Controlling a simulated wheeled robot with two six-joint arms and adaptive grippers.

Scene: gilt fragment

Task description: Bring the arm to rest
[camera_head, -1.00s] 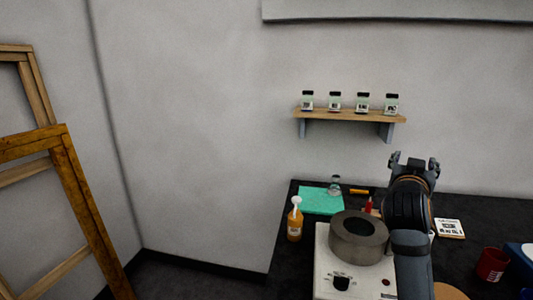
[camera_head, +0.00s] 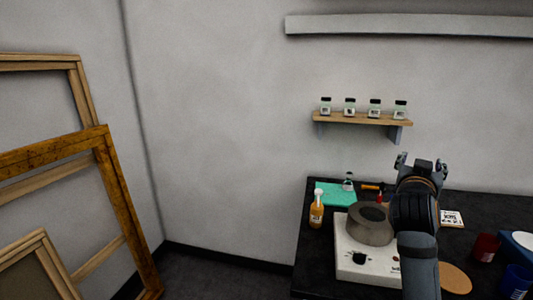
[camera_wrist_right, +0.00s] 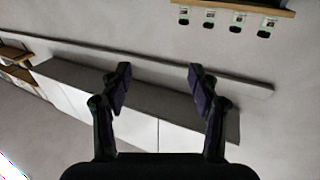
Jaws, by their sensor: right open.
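My right arm rises at the right of the head view, over the black workbench. Its gripper (camera_head: 421,163) points up and away toward the wall, above the bench and right of the wall shelf's lower edge. In the right wrist view the gripper (camera_wrist_right: 159,85) shows two dark fingers wide apart with nothing between them. Behind them are the wall and a long grey ledge. My left arm and gripper are not in view.
A wall shelf (camera_head: 350,119) carries several jars. Wooden frames (camera_head: 125,215) lean at left.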

